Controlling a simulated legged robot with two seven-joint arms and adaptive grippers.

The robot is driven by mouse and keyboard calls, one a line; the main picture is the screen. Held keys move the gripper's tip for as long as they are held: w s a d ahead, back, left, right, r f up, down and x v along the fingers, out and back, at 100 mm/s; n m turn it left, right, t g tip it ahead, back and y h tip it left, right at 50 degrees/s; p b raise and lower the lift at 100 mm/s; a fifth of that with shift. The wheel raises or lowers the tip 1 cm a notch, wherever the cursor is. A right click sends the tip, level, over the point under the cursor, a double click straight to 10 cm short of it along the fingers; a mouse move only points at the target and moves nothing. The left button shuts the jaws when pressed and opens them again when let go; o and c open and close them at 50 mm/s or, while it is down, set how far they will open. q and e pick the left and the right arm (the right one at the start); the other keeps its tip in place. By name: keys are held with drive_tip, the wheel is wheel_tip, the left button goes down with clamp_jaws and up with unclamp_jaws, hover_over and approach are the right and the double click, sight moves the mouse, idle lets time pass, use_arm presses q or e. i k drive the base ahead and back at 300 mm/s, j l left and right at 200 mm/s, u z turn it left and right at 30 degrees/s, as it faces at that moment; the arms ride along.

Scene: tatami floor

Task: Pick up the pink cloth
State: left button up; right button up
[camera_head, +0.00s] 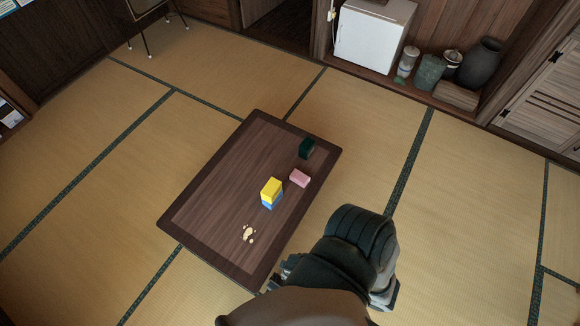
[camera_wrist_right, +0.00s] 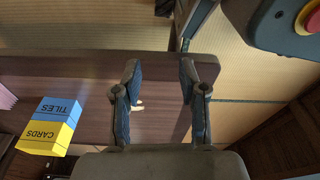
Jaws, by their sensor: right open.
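The pink cloth (camera_head: 300,177) is a small folded block lying on the low dark wooden table (camera_head: 205,195) in the head view. In the right wrist view a piece of pink, likely the same cloth (camera_wrist_right: 5,98), shows at the left edge. My right gripper (camera_wrist_right: 160,70) is open and empty, with its two fingers spread over the table's end. The cloth is apart from it, to the left in the wrist view. In the head view my right arm hides most of that gripper. My left gripper is not in view.
A yellow box (camera_head: 271,185) marked CARDS and a blue box (camera_head: 267,203) marked TILES stand together beside the cloth. A dark green block (camera_head: 306,148) is behind the cloth. Pale crumb-like pieces (camera_head: 249,234) lie near the front. The table's left half is clear.

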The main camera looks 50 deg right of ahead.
sight(297, 176)
drive_tip(key=k+z, duration=0.15)
drive_tip(key=z, duration=1.65)
